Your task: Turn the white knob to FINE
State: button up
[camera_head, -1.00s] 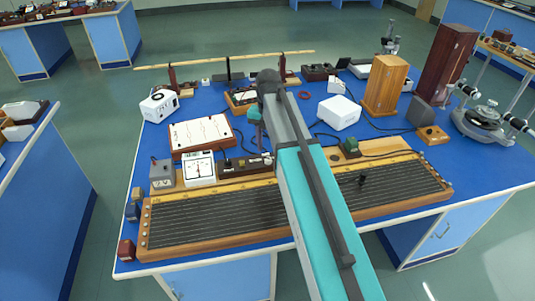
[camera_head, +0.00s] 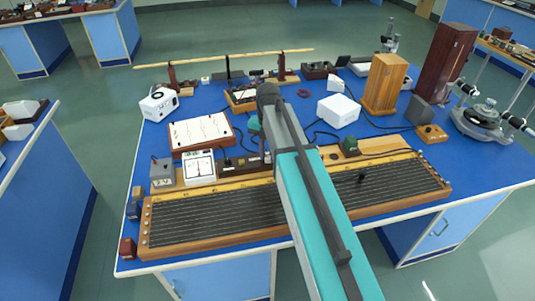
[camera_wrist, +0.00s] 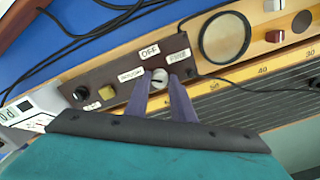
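The white knob (camera_wrist: 159,80) sits on a dark brown control panel (camera_wrist: 108,84) in the wrist view, with a dark line across its face. An OFF label (camera_wrist: 150,51) is above it, a FINE label (camera_wrist: 179,57) is to its right, and another label, hard to read, is to its left. My gripper (camera_wrist: 160,76) has one finger on each side of the knob, very close to it. I cannot tell whether the fingers touch it. In the head view my arm hides the knob, and part of the panel (camera_head: 235,168) shows to its left.
A yellow button (camera_wrist: 107,92) and a black knob (camera_wrist: 82,93) share the panel. The long wire board (camera_head: 220,212) lies in front. A white meter (camera_head: 200,167) stands left of the panel.

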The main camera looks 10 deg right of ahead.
grip_shut()
jog(key=shift+m, duration=0.4)
jog(key=m, duration=0.5)
jog(key=shift+p, duration=0.3)
jog(key=m, duration=0.6)
jog(key=shift+w, duration=0.1)
jog(key=m, duration=0.6)
jog(key=shift+m+p, duration=0.3)
jog(key=m, duration=0.5)
jog(key=shift+m, duration=0.3)
